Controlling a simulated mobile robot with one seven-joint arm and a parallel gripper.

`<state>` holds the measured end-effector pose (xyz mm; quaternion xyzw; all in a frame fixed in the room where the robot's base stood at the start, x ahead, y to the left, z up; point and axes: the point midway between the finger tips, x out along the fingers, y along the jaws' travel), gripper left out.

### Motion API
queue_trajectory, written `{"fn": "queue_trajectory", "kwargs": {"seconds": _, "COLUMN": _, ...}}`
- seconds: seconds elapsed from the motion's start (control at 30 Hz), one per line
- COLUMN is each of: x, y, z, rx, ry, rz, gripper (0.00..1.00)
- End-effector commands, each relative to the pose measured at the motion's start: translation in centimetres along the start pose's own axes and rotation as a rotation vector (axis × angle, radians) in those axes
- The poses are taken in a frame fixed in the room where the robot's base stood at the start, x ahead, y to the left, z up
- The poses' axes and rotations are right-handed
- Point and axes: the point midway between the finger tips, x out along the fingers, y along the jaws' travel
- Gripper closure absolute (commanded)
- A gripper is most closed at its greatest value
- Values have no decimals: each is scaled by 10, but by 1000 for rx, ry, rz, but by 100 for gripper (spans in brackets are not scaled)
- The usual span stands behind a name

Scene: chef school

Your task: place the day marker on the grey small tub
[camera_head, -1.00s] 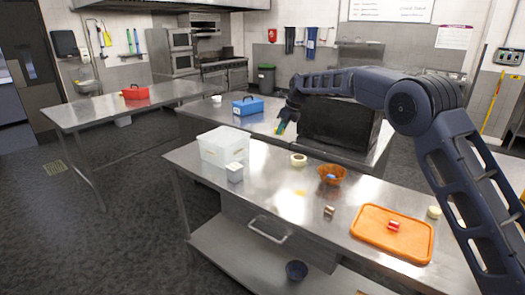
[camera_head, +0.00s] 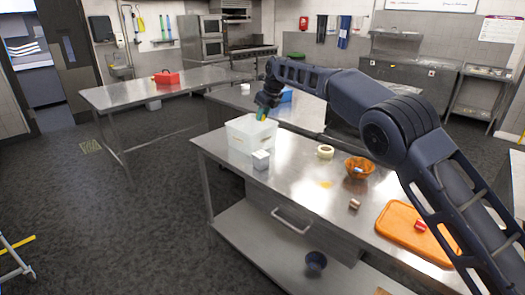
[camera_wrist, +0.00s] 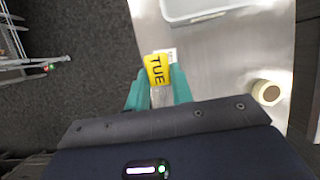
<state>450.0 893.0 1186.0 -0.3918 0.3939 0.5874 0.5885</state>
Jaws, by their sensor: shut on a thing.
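The day marker (camera_wrist: 158,69) is a small yellow piece reading "TUE", held between my teal fingertips in the wrist view. My gripper (camera_wrist: 157,88) is shut on it; my gripper also shows in the head view (camera_head: 263,114), above the large clear tub. The marker cannot be made out clearly in the head view. The small tub (camera_head: 261,160) looks light grey to white and stands at the table's left end, in front of the large tub. In the wrist view a pale edge, probably the small tub, shows behind the marker, mostly hidden.
The large clear tub (camera_head: 251,131) stands just behind the small tub. To the right are a tape roll (camera_head: 324,152), an orange bowl (camera_head: 359,168), a small brown item (camera_head: 354,204) and an orange board (camera_head: 412,232). A blue box stands partly hidden behind my arm.

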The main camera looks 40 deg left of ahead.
Motion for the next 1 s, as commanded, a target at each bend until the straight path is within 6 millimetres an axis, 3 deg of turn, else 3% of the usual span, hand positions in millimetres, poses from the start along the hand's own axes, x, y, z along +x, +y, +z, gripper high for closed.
{"fn": "queue_trajectory", "kwargs": {"seconds": 0.4, "x": 84, "y": 0, "z": -35, "rx": -1, "ry": 3, "rz": 1, "gripper": 99}}
{"fn": "queue_trajectory", "kwargs": {"seconds": 0.77, "x": 111, "y": 0, "z": -46, "rx": -1, "ry": 0, "rz": 1, "gripper": 99}}
{"fn": "queue_trajectory", "kwargs": {"seconds": 1.0, "x": 140, "y": 0, "z": -58, "rx": 0, "ry": 3, "rz": 1, "gripper": 99}}
